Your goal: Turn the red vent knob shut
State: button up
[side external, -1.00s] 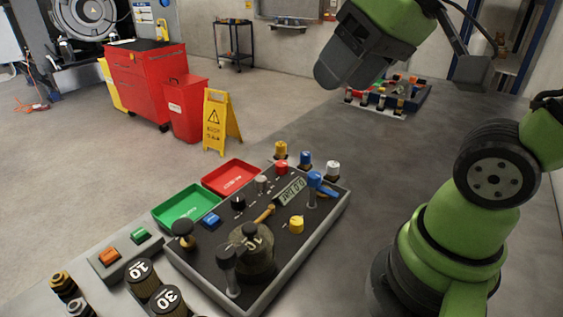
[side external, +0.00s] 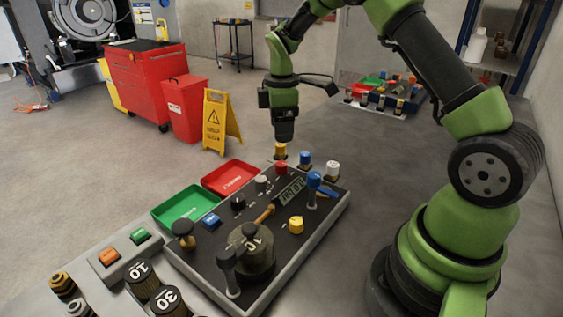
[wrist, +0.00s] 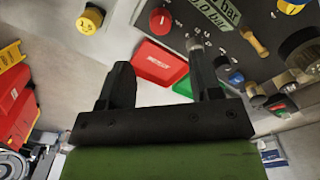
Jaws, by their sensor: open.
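The red vent knob (side external: 282,168) sits on the dark control panel (side external: 202,256), near its far edge. It also shows in the wrist view (wrist: 160,21), beyond my fingers at the top. My gripper (side external: 284,140) hangs pointing down at the panel's far edge, above and apart from the knob. In the side view its tip appears just over a yellow cap. In the wrist view the two fingers (wrist: 160,65) are spread with nothing between them.
Yellow (side external: 280,150), blue (side external: 305,158) and white (side external: 332,167) caps stand along the far edge. A blue-topped lever (side external: 314,180) rises right of the red knob. Red (side external: 229,177) and green (side external: 184,205) trays lie left of the panel.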

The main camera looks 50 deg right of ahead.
aim_at(282, 163)
notch_tip(282, 163, down, 10)
jog(key=shift+r, duration=0.2)
jog(key=c, duration=0.9)
